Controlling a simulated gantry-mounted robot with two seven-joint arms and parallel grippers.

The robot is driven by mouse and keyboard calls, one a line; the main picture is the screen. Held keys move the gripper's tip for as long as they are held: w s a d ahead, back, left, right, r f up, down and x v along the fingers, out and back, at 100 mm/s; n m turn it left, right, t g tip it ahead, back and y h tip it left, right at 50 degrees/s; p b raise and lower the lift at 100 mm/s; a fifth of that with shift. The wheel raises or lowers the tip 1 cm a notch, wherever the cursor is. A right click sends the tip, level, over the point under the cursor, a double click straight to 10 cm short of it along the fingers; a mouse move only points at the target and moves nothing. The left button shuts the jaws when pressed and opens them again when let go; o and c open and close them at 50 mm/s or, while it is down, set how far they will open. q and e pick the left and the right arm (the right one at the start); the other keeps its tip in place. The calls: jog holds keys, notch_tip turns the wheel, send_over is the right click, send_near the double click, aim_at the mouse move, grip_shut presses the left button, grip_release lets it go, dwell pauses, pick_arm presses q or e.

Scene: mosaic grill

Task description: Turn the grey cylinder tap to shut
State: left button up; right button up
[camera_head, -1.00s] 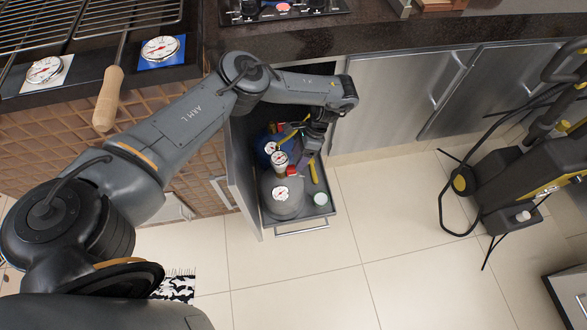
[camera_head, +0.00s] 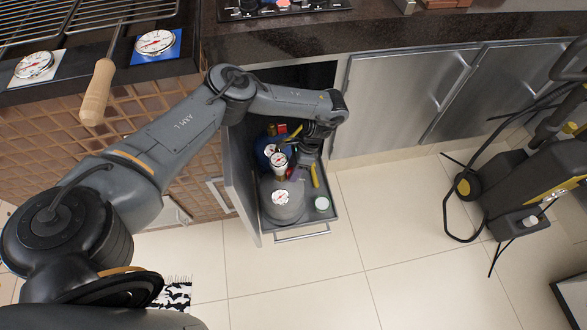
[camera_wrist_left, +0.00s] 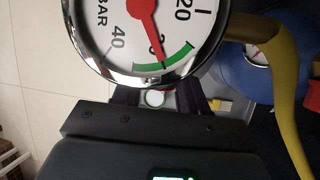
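The grey cylinder (camera_head: 284,212) stands in the pull-out drawer (camera_head: 331,214), with a round white gauge (camera_head: 280,198) over it. A second gauge (camera_head: 279,160) shows just behind it. The grey cylinder's tap cannot be made out, so its setting is unclear. My left gripper (camera_head: 301,160) is behind and to the right of the grey cylinder, among the drawer's contents; its fingertips are hard to see there. In the left wrist view its dark fingers (camera_wrist_left: 158,97) are apart, with a large chromed gauge (camera_wrist_left: 146,28) close in front, partly hiding them. My right gripper is not in view.
A blue cylinder (camera_head: 262,146) stands at the drawer's back left. A yellow hose (camera_wrist_left: 296,125) passes close on the right in the wrist view. A white-lidded jar (camera_head: 321,203) sits at the drawer's front right. The floor in front is clear.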

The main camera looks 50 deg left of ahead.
pick_arm(q)
jog(key=c, duration=0.5)
jog(key=shift+a+g+h+p, duration=0.1)
jog(key=shift+g+h+p, duration=0.2)
jog(key=shift+h+p, duration=0.1)
jog(key=shift+c, duration=0.2)
jog(key=shift+w+f+h+b, duration=0.1)
jog(key=shift+f+h+b, duration=0.15)
jog(key=shift+h+b, duration=0.25)
jog(key=shift+a+r+m+g+h+b, duration=0.1)
jog(key=shift+r+m+g+h+b, duration=0.05)
jog(key=shift+m+g+h+b, duration=0.15)
jog(key=o, duration=1.1)
jog(key=shift+c, duration=0.2)
jog(key=shift+r, duration=0.1)
